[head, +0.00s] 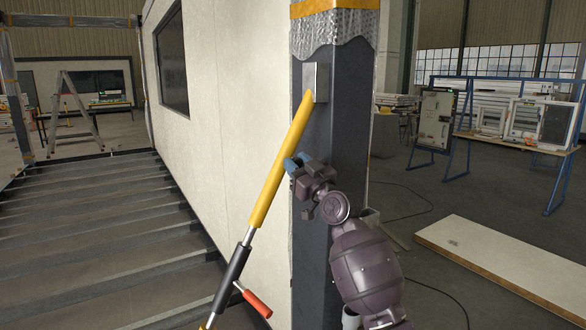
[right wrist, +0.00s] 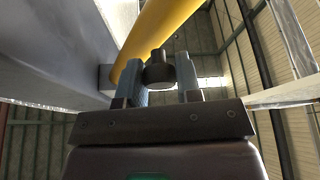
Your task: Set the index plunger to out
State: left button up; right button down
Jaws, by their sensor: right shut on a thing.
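A yellow tube (head: 280,160) of a slanted brace runs from a bracket on a dark grey post down to the lower left. The index plunger (right wrist: 158,72) shows in the right wrist view as a dark round knob beside the yellow tube (right wrist: 165,25). My right gripper (head: 297,163) is at the tube's right side, its blue fingertips hiding the plunger in the head view. In the wrist view the gripper (right wrist: 162,78) has one finger on each side of the knob and is shut on it. My left gripper is not in view.
The dark grey post (head: 340,120) stands right behind the brace, next to a pale wall panel (head: 225,100). Lower on the brace is a red handle (head: 257,303). Floor joists (head: 100,230) lie at left; a pale board (head: 510,255) lies at right.

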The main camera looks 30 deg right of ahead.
jog(key=shift+f, duration=0.2)
jog(key=c, duration=1.1)
grip_release()
jog(key=shift+s, duration=0.1)
jog(key=o, duration=0.3)
jog(key=shift+s+r, duration=0.15)
jog(key=shift+b+v, duration=0.95)
jog(key=shift+v, duration=4.4)
